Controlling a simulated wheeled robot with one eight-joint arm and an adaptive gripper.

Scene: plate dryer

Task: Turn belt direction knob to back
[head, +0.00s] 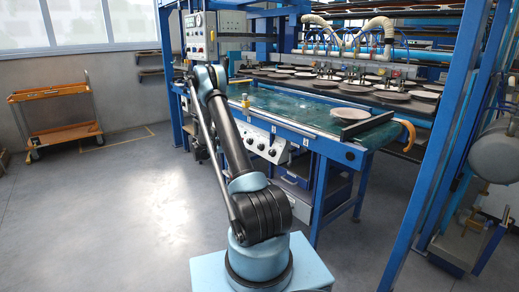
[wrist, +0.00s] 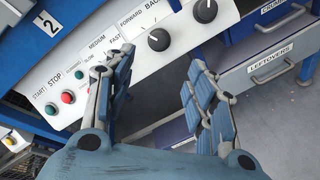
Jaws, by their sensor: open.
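The white control panel (wrist: 185,32) fills the upper part of the wrist view, tilted. A black knob (wrist: 159,39) sits beside the printed words FORWARD and BACK. A small pale mark seems to show on its left side, but its exact setting is hard to read. My gripper (wrist: 158,68) is open and empty. Its two blue fingers stand apart on either side below this knob, and no contact shows. The left finger partly covers the panel near the SLOW, MEDIUM and FAST labels. In the head view the panel (head: 265,146) is on the table's front; my gripper is not clearly seen there.
Another black knob (wrist: 205,10) is to the upper right. START and STOP buttons (wrist: 67,97) are at the left. A drawer labelled LEFTOVERS (wrist: 265,72) lies right of the fingers.

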